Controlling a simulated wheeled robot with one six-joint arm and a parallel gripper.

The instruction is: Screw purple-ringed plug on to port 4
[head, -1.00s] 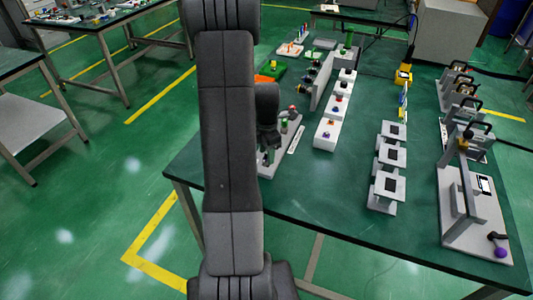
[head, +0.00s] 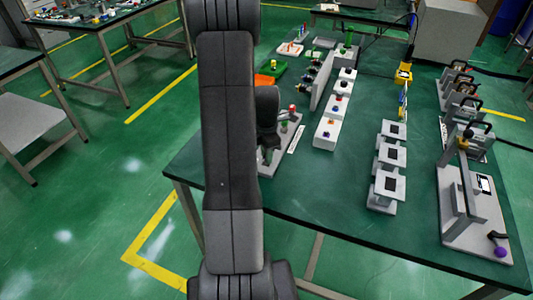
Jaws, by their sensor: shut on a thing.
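My gripper (head: 268,145) shows only partly in the head view, past the right edge of my own arm. It is low over the left part of a grey plate (head: 270,168) near the table's left edge. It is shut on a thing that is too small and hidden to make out. A green piece (head: 284,127) and a red-topped piece (head: 292,109) stand on the plate to the right of the gripper. I cannot make out a purple ring or the port numbers, and my arm hides part of the plate.
A row of white blocks with coloured buttons (head: 327,134) stands right of the plate, with an upright grey panel (head: 322,83) behind. Grey stands (head: 389,183) and a fixture with a purple knob (head: 500,252) are further right. The green table (head: 320,190) is bare in front.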

